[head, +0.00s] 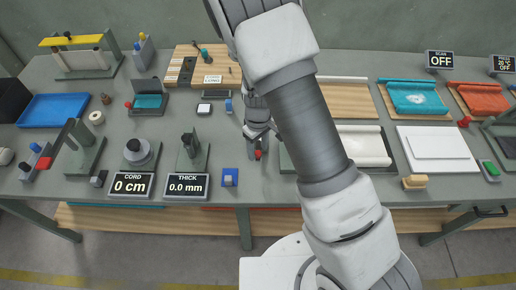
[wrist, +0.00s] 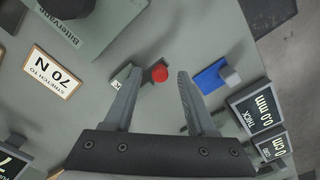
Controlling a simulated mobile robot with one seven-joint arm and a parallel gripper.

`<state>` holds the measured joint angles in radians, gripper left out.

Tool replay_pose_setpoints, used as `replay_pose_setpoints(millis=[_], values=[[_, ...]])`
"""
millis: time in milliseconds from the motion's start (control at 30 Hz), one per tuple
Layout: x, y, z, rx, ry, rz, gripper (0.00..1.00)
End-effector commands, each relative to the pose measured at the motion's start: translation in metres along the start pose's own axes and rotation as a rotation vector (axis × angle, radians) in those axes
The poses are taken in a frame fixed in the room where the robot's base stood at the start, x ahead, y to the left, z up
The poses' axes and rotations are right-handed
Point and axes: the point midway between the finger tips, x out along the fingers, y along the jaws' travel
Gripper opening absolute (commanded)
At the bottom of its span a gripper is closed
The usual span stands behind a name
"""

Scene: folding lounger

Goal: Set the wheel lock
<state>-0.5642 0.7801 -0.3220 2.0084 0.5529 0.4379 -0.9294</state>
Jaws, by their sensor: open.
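A small red knob (wrist: 160,73) lies between the fingertips of my gripper (wrist: 160,77) in the wrist view. A small light tag with partly hidden lettering lies beside it, behind the left finger. The jaws are open and empty; I cannot tell how far above the knob they are. In the head view the red knob (head: 258,154) shows just below my gripper (head: 257,140), on a grey fixture near the table's middle. I cannot see a wheel, and no readable label marks a wheel lock.
Two black displays, THICK (head: 188,187) and CORD (head: 131,185), stand at the table's front edge. A "70 N" sign (wrist: 52,72) lies to the left. My arm hides part of the table.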

Motion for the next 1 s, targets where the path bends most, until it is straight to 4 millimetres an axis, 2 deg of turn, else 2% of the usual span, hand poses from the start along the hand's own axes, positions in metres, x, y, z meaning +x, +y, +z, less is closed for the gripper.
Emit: replay_pose_setpoints(millis=[367,700,1000], values=[[0.006,0.0,0.0001,0.0,0.0,0.0,0.57],[0.0057,0.0,0.0001,0.0,0.0,0.0,0.0],[0.0056,0.0,0.0001,0.0,0.0,0.0,0.0]])
